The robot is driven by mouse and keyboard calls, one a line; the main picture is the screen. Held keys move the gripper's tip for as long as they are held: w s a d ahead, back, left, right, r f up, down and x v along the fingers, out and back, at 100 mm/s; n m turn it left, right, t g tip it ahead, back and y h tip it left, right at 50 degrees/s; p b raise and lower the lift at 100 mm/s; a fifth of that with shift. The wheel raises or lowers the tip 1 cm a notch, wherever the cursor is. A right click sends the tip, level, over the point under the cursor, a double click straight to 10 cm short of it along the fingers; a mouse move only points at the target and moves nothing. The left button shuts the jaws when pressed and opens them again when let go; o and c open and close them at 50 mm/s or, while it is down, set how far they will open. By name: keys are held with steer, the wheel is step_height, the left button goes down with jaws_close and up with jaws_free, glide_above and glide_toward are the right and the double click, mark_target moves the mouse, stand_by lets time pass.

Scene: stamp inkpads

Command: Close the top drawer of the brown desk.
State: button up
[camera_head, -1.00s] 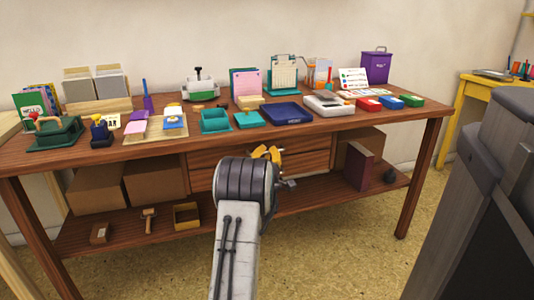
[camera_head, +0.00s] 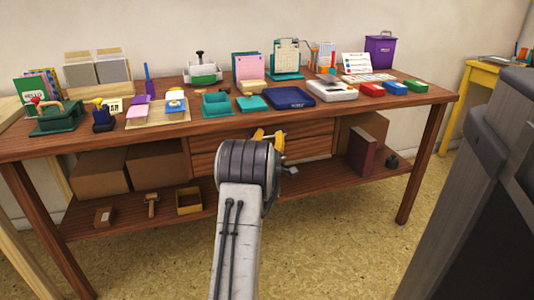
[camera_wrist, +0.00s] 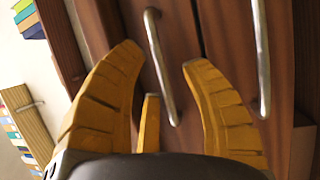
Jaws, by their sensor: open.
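The brown desk (camera_head: 350,107) has a stack of wooden drawers under its top, partly hidden behind my arm. The top drawer (camera_head: 308,130) and a lower drawer (camera_head: 312,149) show beside my gripper (camera_head: 267,139). In the wrist view the picture is turned sideways, with the desk's upper side to the left. There the top drawer's metal handle (camera_wrist: 160,68) lies between the open yellow fingers of my gripper (camera_wrist: 160,56). The lower drawer's handle (camera_wrist: 262,58) is right of the fingers. I cannot tell how far the top drawer stands out, or whether the fingers touch it.
Inkpads, stamps and trays cover the desk top. Cardboard boxes (camera_head: 155,171) and a dark red book (camera_head: 362,151) sit on the lower shelf. A yellow table (camera_head: 458,120) stands at the right. The floor (camera_head: 330,245) before the desk is clear.

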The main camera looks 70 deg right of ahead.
steer(key=v, duration=1.1)
stand_by(0.7)
steer(key=w+a+r+t+y+p, duration=0.45)
steer(key=w+a+r+p, duration=0.35)
steer(key=w+r+p, duration=0.45)
steer(key=w+a+r+y+p, duration=0.4)
steer(key=w+a+p, duration=0.1)
steer(key=a, duration=0.4)
steer(key=w+a+r+y+p, duration=0.3)
steer(key=w+a+r+p, duration=0.15)
steer(key=a, duration=0.35)
steer(key=s+a+r+m+g+y+p, duration=0.1)
steer(key=s+a+r+y+p, duration=0.15)
steer(key=a+r+p, duration=0.5)
steer(key=s+a+r+g+y+p, duration=0.1)
steer(key=s+a+r+y+p, duration=0.2)
steer(key=a, duration=0.7)
steer(key=s+a+r+g+y+p, duration=0.2)
steer(key=s+a+r+g+p, duration=0.1)
steer(key=s+a+r+p, duration=0.4)
steer(key=s+a+p, duration=0.2)
steer(key=s, duration=0.2)
steer(key=shift+a+m+p, duration=0.4)
